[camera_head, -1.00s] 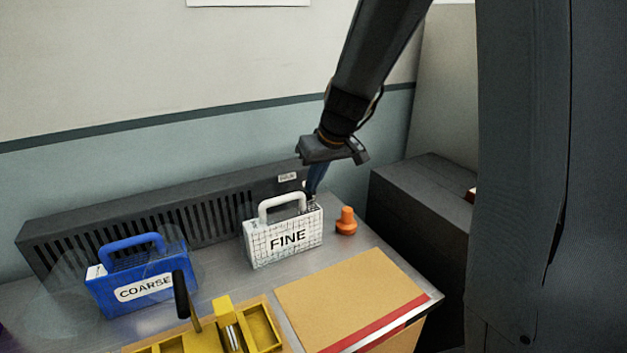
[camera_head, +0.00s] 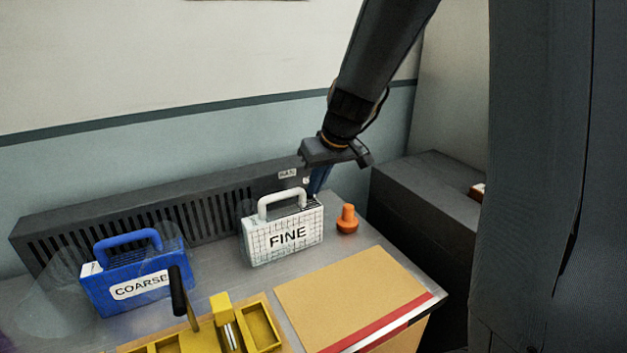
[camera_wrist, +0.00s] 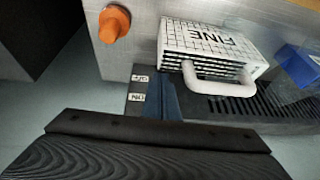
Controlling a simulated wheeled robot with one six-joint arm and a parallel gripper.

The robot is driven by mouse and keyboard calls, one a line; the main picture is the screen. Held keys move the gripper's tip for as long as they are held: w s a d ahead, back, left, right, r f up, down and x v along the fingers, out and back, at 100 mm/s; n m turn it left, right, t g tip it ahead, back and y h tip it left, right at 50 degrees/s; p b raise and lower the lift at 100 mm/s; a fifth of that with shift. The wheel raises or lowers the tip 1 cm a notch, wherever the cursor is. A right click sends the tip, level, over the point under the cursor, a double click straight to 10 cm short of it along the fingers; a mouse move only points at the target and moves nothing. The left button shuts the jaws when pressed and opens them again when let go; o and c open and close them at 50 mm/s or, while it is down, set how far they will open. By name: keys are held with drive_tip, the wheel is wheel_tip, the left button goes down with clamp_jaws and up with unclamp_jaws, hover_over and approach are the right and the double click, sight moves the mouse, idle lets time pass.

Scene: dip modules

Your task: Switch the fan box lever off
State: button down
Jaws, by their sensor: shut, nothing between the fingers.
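The fan box (camera_head: 95,215) is the long dark slatted box along the wall at the back of the table. A small label (camera_head: 288,173) is on its right end. In the wrist view its end carries an OFF label (camera_wrist: 140,78) and an ON label (camera_wrist: 136,97). My gripper (camera_head: 316,190) is at this right end, its blue fingers (camera_wrist: 163,100) shut and pointing down beside the labels. A small pale spot (camera_head: 306,180) shows just left of the fingers; I cannot tell whether it is the lever. The lever is not clearly visible, and contact cannot be told.
The white FINE box (camera_head: 287,238) stands close in front of my fingers. An orange knob-shaped piece (camera_head: 347,220) stands to its right. The blue COARSE box (camera_head: 140,285) is at left. A yellow fixture (camera_head: 262,325) and a tan board (camera_head: 345,295) lie in front.

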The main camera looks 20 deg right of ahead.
drive_tip(key=shift+r, duration=0.15)
drive_tip(key=shift+r+p, duration=0.6)
drive_tip(key=shift+r, duration=0.1)
drive_tip(key=shift+r, duration=0.15)
drive_tip(key=v, duration=1.3)
drive_tip(key=shift+s+d, duration=0.4)
drive_tip(key=shift+s, duration=0.1)
